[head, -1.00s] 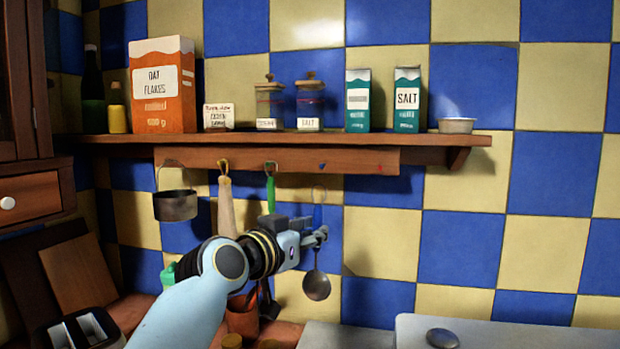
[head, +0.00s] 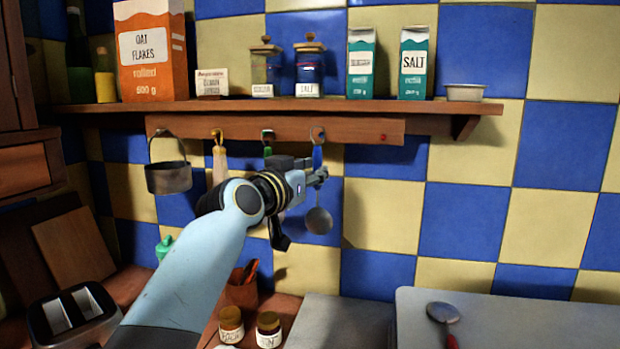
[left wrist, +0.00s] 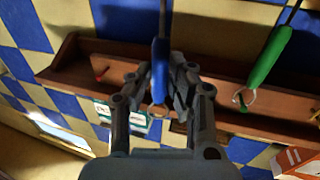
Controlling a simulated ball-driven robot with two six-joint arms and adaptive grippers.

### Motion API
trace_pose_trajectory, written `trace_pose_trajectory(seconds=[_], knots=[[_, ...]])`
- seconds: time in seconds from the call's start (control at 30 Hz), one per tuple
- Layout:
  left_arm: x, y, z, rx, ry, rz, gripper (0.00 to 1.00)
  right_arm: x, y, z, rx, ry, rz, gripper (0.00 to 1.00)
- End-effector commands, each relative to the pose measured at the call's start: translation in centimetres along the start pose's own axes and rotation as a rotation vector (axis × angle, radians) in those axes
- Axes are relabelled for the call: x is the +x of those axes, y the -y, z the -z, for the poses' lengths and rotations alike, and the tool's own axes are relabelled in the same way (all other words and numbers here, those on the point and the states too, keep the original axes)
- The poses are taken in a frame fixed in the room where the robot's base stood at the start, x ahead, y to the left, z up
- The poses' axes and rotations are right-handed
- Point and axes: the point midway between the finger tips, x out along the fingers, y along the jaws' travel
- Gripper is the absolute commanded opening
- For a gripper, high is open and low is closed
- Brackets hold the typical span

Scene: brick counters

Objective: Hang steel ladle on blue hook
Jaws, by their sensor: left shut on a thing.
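The steel ladle (head: 318,220) hangs upright with its bowl down, below the wooden hook rail. My left gripper (head: 321,176) is shut on its blue handle (head: 317,157). In the left wrist view the blue handle (left wrist: 160,75) runs between the fingers (left wrist: 171,88), and the ladle's end ring (left wrist: 158,111) shows beyond them. In the head view the ring (head: 317,135) lies in front of the rail, where it covers the blue hook's place. I cannot tell whether the ring is around the hook or only in front of it. My right gripper is not in view.
On the rail (head: 360,130), a pot (head: 168,177), a pale-handled utensil (head: 220,160) and a green-handled one (left wrist: 270,55) hang left of the ladle. A red hook (head: 383,136) to its right is bare. Boxes and jars stand on the shelf (head: 330,106) above.

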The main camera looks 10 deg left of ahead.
Motion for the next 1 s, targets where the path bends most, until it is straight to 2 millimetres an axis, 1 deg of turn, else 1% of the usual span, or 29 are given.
trace_pose_trajectory(seconds=[0.4,0.7,0.83,1.0], knots=[[2.7,0.8,-0.4,0.001,0.0,0.0,0.0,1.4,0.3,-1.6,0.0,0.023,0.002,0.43],[4.5,1.3,-0.6,0.001,-0.001,0.0,0.0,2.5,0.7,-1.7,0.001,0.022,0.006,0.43],[5.0,1.4,-1.1,0.0,0.0,0.0,0.0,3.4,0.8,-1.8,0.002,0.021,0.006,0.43],[5.4,1.5,-1.3,0.0,-0.001,0.0,0.0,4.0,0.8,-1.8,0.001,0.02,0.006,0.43]])
